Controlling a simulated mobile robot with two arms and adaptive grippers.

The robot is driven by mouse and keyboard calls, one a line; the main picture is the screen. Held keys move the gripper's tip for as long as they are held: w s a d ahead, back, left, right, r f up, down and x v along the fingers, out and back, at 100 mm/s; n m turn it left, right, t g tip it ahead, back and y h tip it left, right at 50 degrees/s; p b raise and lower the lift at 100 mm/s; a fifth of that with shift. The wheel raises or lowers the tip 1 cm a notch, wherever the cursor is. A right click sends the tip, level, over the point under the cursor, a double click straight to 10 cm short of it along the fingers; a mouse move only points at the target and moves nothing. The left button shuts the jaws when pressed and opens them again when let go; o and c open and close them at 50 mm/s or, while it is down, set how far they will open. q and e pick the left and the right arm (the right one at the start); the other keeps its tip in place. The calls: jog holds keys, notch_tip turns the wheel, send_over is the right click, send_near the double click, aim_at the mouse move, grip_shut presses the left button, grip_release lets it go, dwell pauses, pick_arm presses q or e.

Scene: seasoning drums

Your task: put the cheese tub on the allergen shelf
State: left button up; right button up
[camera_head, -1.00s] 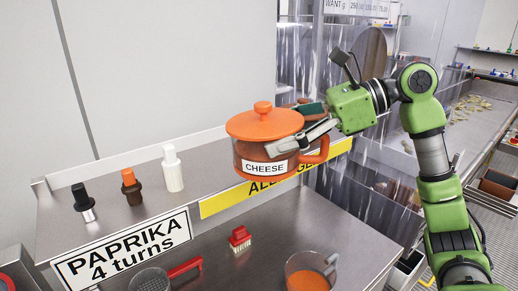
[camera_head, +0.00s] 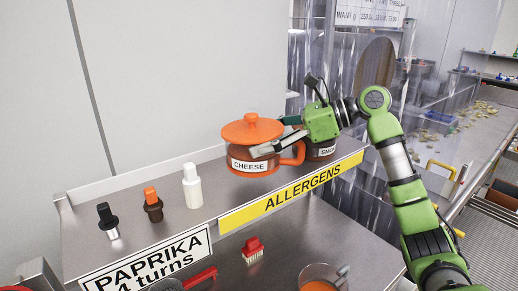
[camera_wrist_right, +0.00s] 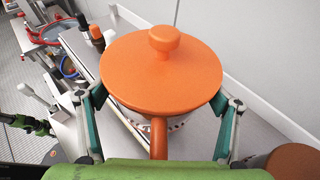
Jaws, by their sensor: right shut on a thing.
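The cheese tub has an orange lid with a knob, an orange handle and a CHEESE label (camera_head: 249,165). It is upright at the allergen shelf (camera_head: 215,205), behind the yellow ALLERGENS sign (camera_head: 291,193). I cannot tell whether its base touches the shelf. My right gripper (camera_head: 278,136) is shut around the tub. In the right wrist view, the orange lid (camera_wrist_right: 160,75) lies between the two fingers of my right gripper (camera_wrist_right: 160,97), with the handle toward the wrist. The fingers' contact is partly hidden under the lid. My left gripper does not show clearly.
A second labelled jar (camera_head: 321,150) stands close to the right of the tub, partly behind my gripper. White (camera_head: 192,186), orange-capped (camera_head: 153,205) and black-capped (camera_head: 107,221) bottles stand left on the shelf. A red brush (camera_head: 253,249) and a cup (camera_head: 322,277) are on the counter below.

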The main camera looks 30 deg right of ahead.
aim_at(301, 143)
jog(key=shift+w+f, duration=0.7)
jog(key=shift+f, duration=0.1)
jog(key=f, duration=0.1)
jog(key=f+p, duration=0.1)
jog(key=f, duration=0.1)
jog(key=shift+w+a+p, duration=0.1)
jog(key=shift+w+p, duration=0.15)
jog(key=shift+p, duration=0.15)
jog(key=shift+f, duration=0.3)
jog(key=o, duration=2.1)
jog(key=shift+f, duration=0.2)
jog(key=shift+s, duration=0.1)
jog(key=shift+r, duration=0.15)
jog(key=b+v, duration=0.3)
jog(key=v, duration=0.7)
jog(key=shift+s+d, duration=0.2)
jog(key=shift+d, duration=0.15)
jog(key=shift+s+d+r, duration=0.35)
jog(key=shift+s+d, duration=0.05)
jog(key=shift+d, duration=0.05)
